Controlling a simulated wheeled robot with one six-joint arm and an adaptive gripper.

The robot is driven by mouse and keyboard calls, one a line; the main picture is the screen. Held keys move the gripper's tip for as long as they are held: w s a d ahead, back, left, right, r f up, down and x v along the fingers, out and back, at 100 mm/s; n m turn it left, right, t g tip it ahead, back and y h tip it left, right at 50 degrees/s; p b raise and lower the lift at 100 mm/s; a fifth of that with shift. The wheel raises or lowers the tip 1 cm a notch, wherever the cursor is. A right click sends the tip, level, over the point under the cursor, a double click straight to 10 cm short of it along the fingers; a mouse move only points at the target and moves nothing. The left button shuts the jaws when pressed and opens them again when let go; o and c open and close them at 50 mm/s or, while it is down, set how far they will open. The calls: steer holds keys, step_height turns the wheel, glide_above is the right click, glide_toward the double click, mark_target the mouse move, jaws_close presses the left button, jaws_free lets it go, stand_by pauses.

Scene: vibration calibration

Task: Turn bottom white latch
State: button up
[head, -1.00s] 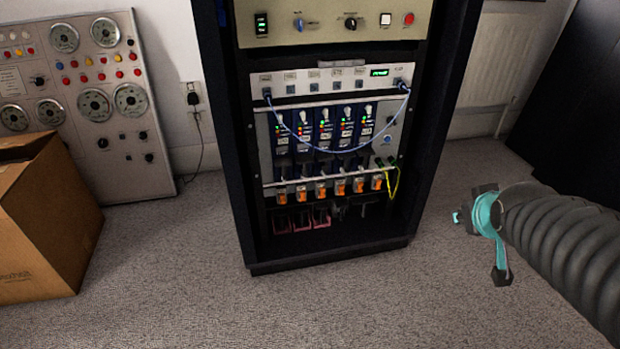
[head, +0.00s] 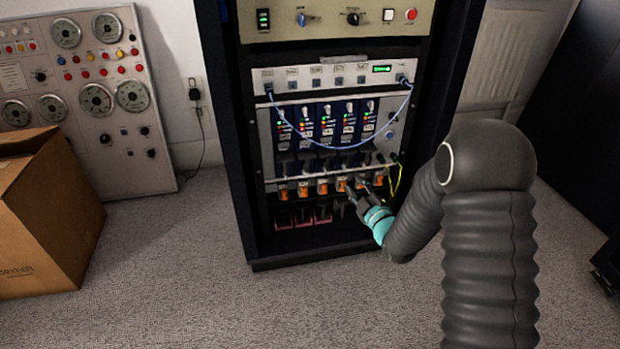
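The dark rack (head: 232,165) holds a row of several blue modules (head: 327,118) with white knob-like latches (head: 328,110) near their tops. Small pale fittings (head: 340,165) line the modules' lower edge, above several orange connectors (head: 303,188). I cannot tell which part is the bottom white latch. My gripper (head: 356,185), grey with a teal band, is in front of the right part of the orange row. Its fingers look spread apart with nothing between them. It hides part of the connectors there, and contact cannot be told.
A blue cable (head: 340,150) loops across the modules. A yellow-green wire (head: 396,182) hangs just right of my gripper. A beige panel (head: 330,20) with knobs is above. A cardboard box (head: 60,215) stands at left. The floor in front of the rack is clear.

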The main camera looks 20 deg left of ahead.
mark_target(307, 175)
steer(key=s+a+f+n+y, duration=0.3)
steer(key=s+a+f+y, duration=0.15)
steer(key=f, duration=0.25)
steer(key=x, duration=1.3)
steer(key=shift+w+a+f, duration=0.2)
steer(key=shift+a+f, duration=0.1)
steer(key=shift+a, duration=0.2)
jaws_close()
